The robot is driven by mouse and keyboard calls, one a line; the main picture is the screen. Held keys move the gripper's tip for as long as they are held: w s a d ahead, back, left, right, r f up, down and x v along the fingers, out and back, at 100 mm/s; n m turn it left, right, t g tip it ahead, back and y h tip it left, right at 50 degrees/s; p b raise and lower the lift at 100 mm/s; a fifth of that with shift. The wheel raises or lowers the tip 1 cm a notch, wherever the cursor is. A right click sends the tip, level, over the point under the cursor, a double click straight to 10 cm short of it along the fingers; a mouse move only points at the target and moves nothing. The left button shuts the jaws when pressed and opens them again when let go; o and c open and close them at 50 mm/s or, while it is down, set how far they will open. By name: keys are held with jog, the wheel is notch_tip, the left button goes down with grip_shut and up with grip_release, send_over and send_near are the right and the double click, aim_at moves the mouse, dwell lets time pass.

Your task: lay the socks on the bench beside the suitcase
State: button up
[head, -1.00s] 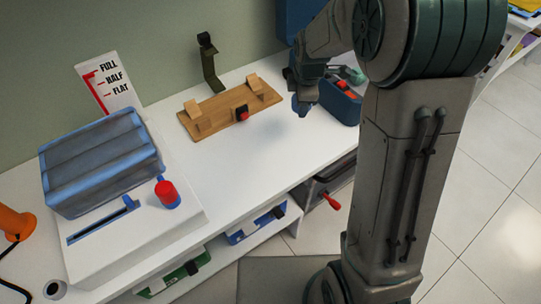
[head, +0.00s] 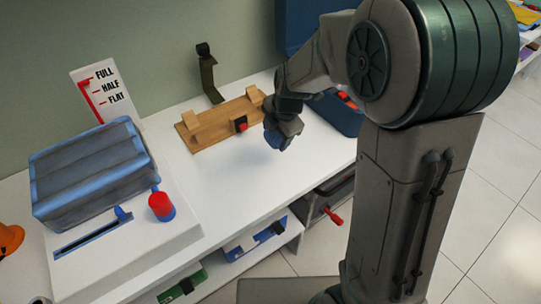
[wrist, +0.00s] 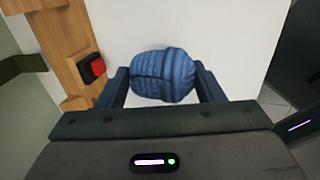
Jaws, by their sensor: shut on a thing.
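The socks (wrist: 165,75) are a rolled blue ribbed bundle between the two fingers of my gripper (wrist: 163,88) in the wrist view. In the head view my gripper (head: 283,132) is shut on the socks (head: 272,139), low over the white bench (head: 220,172); I cannot tell if they touch it. The dark blue suitcase (head: 338,116) lies open at the bench's right end, to the right of my gripper, with its lid (head: 297,25) raised behind. My arm hides part of the suitcase.
A wooden board (head: 205,134) with a red-and-black button (head: 240,124) is just left of the gripper. A blue ribbed box (head: 90,172) on a white base with a red knob (head: 161,206) stands farther left. Clear bench lies in front of the board.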

jog(key=shift+s+a+f, duration=0.45)
jog(key=shift+s+f, duration=0.05)
jog(key=shift+s, duration=0.1)
jog(key=shift+s+a+f, duration=0.4)
jog(key=shift+s+f, duration=0.05)
jog(key=shift+s, duration=0.15)
jog(key=shift+f+b, duration=0.3)
jog(key=shift+f, duration=1.7)
jog(key=shift+f+b, duration=0.25)
jog(key=shift+b, duration=0.05)
jog(key=o, duration=1)
jog(key=shift+r, duration=0.1)
jog(key=shift+c, duration=0.2)
jog(key=shift+r, duration=0.15)
